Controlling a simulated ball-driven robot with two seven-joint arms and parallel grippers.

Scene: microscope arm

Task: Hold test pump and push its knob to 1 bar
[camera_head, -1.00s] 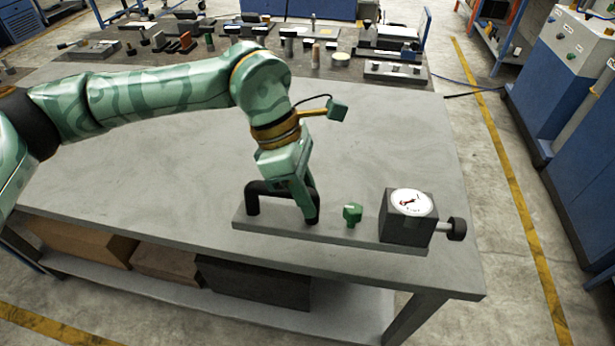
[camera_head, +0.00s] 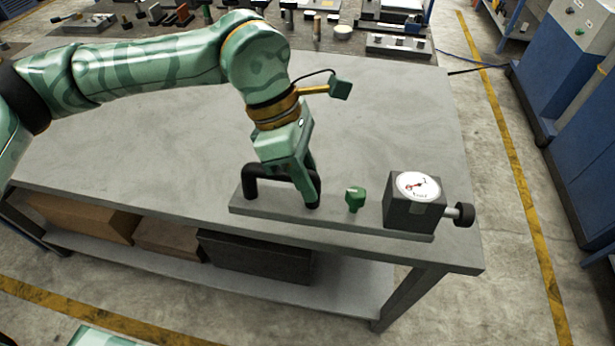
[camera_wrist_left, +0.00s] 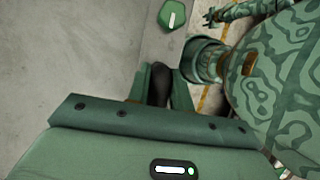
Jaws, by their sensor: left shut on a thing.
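The test pump is a grey base plate (camera_head: 385,240) lying on the workbench near its front edge. It carries a black bar handle (camera_head: 250,186) at the left, a green knob (camera_head: 355,199) in the middle, and a dark block (camera_head: 412,215) with a round white gauge (camera_head: 418,186). The gauge reading is too small to tell. A black round knob (camera_head: 465,214) on a rod sticks out from the block's right side. My left gripper (camera_head: 311,203) is shut on the handle. The green knob (camera_wrist_left: 172,18) also shows in the left wrist view. A small pronged end, seemingly my right gripper (camera_wrist_left: 212,17), shows there.
The workbench (camera_head: 150,150) is clear behind and left of the pump. Blocks and tools, with a grey block (camera_head: 398,46), stand along its back edge. Boxes (camera_head: 255,252) lie on the lower shelf. A blue cabinet (camera_head: 545,75) stands across the floor at the right.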

